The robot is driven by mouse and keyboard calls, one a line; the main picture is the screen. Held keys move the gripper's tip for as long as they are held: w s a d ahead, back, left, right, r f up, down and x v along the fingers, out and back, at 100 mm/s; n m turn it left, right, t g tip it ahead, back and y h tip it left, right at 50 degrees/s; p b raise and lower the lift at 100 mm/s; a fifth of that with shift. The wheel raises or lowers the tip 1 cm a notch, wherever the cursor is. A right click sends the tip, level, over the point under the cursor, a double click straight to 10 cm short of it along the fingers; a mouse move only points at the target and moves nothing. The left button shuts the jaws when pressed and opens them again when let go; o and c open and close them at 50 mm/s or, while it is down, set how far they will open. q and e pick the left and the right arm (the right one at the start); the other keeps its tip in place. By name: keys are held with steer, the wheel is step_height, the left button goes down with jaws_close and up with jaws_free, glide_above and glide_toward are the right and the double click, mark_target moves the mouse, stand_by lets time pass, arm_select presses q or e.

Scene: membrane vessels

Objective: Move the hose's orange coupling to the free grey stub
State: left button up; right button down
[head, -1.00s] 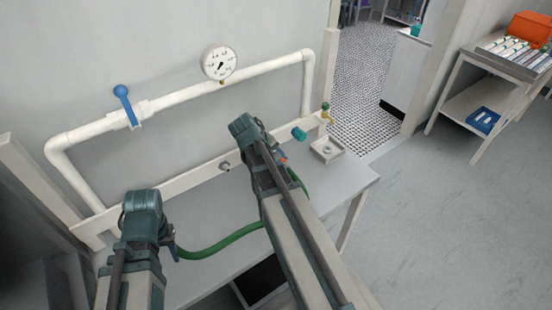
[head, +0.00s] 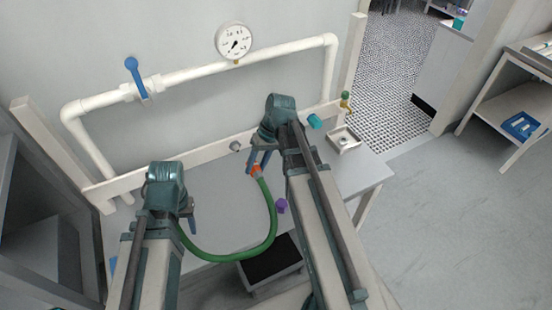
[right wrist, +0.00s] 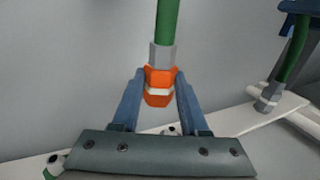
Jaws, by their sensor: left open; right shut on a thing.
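The hose's orange coupling (head: 256,171) is held in my right gripper (head: 260,158), shut on it just right of and below the grey stub (head: 235,146). In the right wrist view the coupling (right wrist: 159,86) sits between both fingers, with the green hose (right wrist: 167,22) rising from its grey collar. The stub on the white rail shows small and partly hidden beyond the gripper (right wrist: 171,130); coupling and stub look apart. In the head view the green hose (head: 272,228) loops down and left toward my left gripper (head: 188,217), which is open; the hose's other end is hidden there.
A teal cap (head: 314,121), a brass tap with a green top (head: 345,100) and a small tray (head: 345,143) are at the right. A purple piece (head: 281,205) lies near the hose. A gauge (head: 234,41) and blue-handled valve (head: 136,78) sit on the white pipe.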

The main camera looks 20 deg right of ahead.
steer(key=shift+s+a+r+y, duration=0.15)
steer(key=shift+a+r+y, duration=0.6)
steer(key=shift+a, duration=0.2)
arm_select(q)
steer(key=shift+s+d, duration=0.15)
steer(key=shift+d, duration=0.2)
arm_select(e)
steer(key=shift+w+a, duration=0.1)
steer(key=shift+w, duration=2.35)
steer(key=shift+w, duration=1.25)
steer(key=shift+c, duration=1.7)
jaws_free()
arm_select(q)
steer(key=shift+r, duration=0.15)
arm_select(e)
steer(key=shift+r, duration=0.1)
